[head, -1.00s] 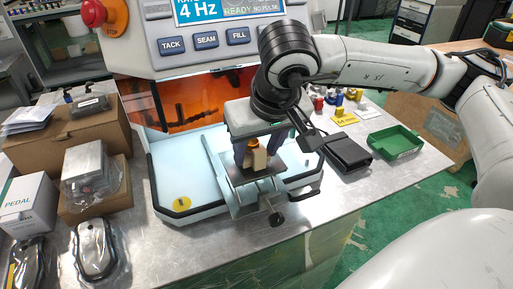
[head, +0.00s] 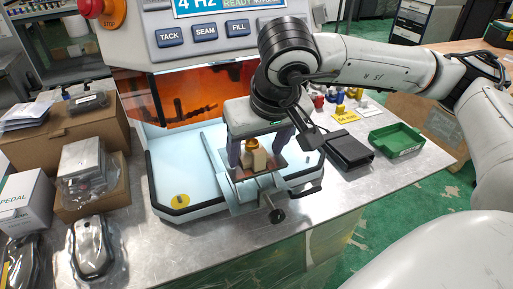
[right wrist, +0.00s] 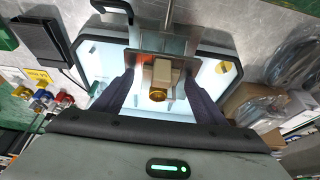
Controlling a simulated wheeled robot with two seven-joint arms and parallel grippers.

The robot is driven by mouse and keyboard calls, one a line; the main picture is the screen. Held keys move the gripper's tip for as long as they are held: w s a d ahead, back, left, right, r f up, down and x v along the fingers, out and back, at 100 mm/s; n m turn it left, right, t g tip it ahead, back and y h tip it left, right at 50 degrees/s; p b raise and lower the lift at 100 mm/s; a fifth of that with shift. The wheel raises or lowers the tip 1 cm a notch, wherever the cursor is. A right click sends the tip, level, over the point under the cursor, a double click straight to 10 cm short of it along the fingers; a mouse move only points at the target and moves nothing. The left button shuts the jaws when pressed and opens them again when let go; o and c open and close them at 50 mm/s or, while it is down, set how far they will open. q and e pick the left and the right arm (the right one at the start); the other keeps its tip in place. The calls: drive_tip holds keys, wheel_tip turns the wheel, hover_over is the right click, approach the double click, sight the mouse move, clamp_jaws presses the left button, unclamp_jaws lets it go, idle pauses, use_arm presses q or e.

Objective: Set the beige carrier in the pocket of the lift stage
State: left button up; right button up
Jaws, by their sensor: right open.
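The beige carrier (head: 256,161) stands upright on the plate of the lift stage (head: 272,184), with a gold ring-shaped part on top. In the right wrist view the carrier (right wrist: 165,72) shows between the fingers, its gold part facing the camera. My right gripper (head: 257,155) is open, its dark fingers on either side of the carrier with gaps visible in the right wrist view (right wrist: 160,98). The carrier's foot is partly hidden, so I cannot tell how it sits in the pocket. My left gripper is not in view.
The stage stands in a pale machine tray (head: 180,175), with a black knob (head: 277,215) in front. A black box (head: 348,150) and green bin (head: 397,139) lie to the right. Boxes (head: 95,195) and bagged parts crowd the left.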

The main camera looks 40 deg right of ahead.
drive_tip(key=shift+r, duration=0.25)
drive_tip(key=p+v, duration=0.1)
drive_tip(key=v, duration=1.1)
drive_tip(key=shift+r+p, duration=0.3)
drive_tip(key=shift+p, duration=0.1)
drive_tip(key=shift+s, duration=0.1)
